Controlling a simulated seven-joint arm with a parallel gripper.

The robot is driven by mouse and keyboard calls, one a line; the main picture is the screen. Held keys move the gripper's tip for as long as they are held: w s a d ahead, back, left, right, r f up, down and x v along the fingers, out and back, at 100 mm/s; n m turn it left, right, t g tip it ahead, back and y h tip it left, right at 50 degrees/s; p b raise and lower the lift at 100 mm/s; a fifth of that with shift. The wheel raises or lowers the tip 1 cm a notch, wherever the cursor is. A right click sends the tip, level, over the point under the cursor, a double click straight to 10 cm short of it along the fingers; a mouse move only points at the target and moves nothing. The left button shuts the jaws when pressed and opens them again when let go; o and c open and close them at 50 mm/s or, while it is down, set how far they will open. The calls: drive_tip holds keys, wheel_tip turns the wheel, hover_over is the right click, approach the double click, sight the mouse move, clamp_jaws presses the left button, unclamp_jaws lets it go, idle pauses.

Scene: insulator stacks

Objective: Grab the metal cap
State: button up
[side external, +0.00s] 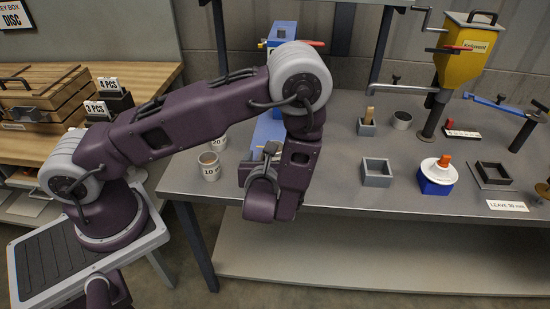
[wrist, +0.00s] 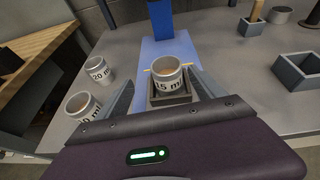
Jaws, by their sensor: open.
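I cannot pick out a metal cap with certainty. A brass-coloured round piece (side external: 517,206) lies at the right end of the table in the side view; I cannot tell if it is the cap. In the wrist view, my gripper (wrist: 163,80) is open, with its fingers on either side of a grey cup marked 15 ml (wrist: 168,77). The cup stands upright in a dark square holder (wrist: 170,100), with a thin yellow strip behind its rim. Finger contact with the cup does not show. In the side view, my arm hides most of this spot.
Cups marked 20 (side external: 219,142) and 10 (side external: 209,166) stand left of my gripper. To the right are an empty square tray (side external: 377,178), a white disc on a blue base (side external: 438,172), a dark square frame (side external: 494,175) and a yellow hopper (side external: 465,60).

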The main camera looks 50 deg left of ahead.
drive_tip(key=shift+w+f+m+h, duration=0.15)
drive_tip(key=shift+w+f+m, duration=0.1)
drive_tip(key=shift+f, duration=0.25)
drive_tip(key=shift+w+f+m+h, duration=0.15)
drive_tip(key=shift+w+f+m, duration=0.1)
drive_tip(key=shift+f, duration=0.25)
drive_tip(key=x, duration=0.6)
drive_tip(key=shift+w+r, duration=0.2)
drive_tip(key=shift+r, duration=0.05)
clamp_jaws()
